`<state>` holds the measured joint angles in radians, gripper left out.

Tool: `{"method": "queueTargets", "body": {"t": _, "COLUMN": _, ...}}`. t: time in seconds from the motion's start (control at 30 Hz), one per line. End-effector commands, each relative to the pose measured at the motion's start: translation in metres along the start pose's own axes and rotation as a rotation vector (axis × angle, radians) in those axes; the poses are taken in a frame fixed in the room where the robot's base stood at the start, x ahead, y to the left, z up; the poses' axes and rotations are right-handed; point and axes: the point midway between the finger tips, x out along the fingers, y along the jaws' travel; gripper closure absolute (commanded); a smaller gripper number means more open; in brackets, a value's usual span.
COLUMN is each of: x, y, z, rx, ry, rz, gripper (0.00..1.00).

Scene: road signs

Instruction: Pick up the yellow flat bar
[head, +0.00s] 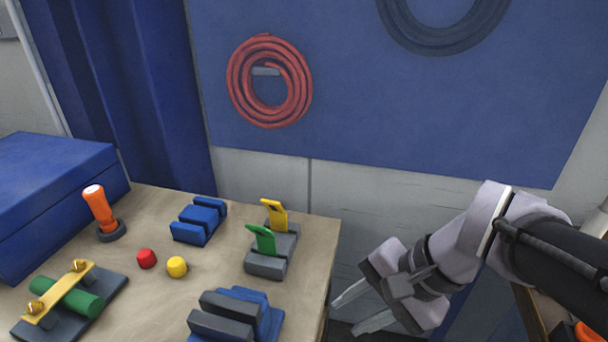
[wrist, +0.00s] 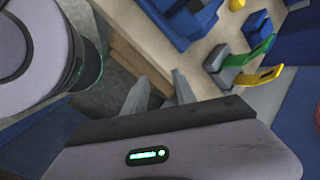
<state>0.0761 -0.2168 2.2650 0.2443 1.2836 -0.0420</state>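A yellow flat bar (head: 274,212) with a bent top stands in a grey slotted block (head: 269,264) near the right edge of the table. A green bar (head: 262,240) of similar shape stands just in front of it. In the wrist view the yellow bar (wrist: 258,77) and green bar (wrist: 251,51) both stick out from their block, to the right of the fingers. Another yellow strip (head: 60,293) lies bolted across a green cylinder at the left. My gripper (head: 345,320) is open and empty, off the table's right edge; its parted fingers also show in the wrist view (wrist: 161,92).
On the wooden table (head: 150,215) stand a blue block (head: 198,222), a grey-and-blue slotted block (head: 236,318), red (head: 146,258) and yellow (head: 177,267) knobs, and an orange-handled stick (head: 99,208). A blue box (head: 55,185) sits at left. A wall panel is behind.

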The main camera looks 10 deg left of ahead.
Motion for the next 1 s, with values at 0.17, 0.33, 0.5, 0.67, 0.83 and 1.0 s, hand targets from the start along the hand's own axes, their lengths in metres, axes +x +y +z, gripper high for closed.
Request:
{"method": "queueTargets", "body": {"t": 0.17, "x": 0.012, "y": -0.043, "z": -0.019, "rx": 0.194, "ry": -0.216, "rz": -0.064, "gripper": 0.67}}
{"method": "queueTargets", "body": {"t": 0.33, "x": 0.031, "y": -0.090, "z": -0.057, "rx": 0.436, "ry": -0.473, "rz": -0.174, "gripper": 0.67}}
{"method": "queueTargets", "body": {"t": 0.5, "x": 0.063, "y": -0.129, "z": -0.130, "rx": 0.745, "ry": -0.774, "rz": -0.365, "gripper": 0.67}}
{"method": "queueTargets", "body": {"t": 0.67, "x": 0.085, "y": -0.134, "z": -0.177, "rx": 0.907, "ry": -0.924, "rz": -0.499, "gripper": 0.67}}
{"method": "queueTargets", "body": {"t": 0.83, "x": 0.104, "y": -0.148, "z": -0.176, "rx": 0.937, "ry": -0.956, "rz": -0.525, "gripper": 0.67}}
{"method": "queueTargets", "body": {"t": 1.0, "x": 0.132, "y": -0.185, "z": -0.151, "rx": 0.934, "ry": -0.954, "rz": -0.522, "gripper": 0.67}}
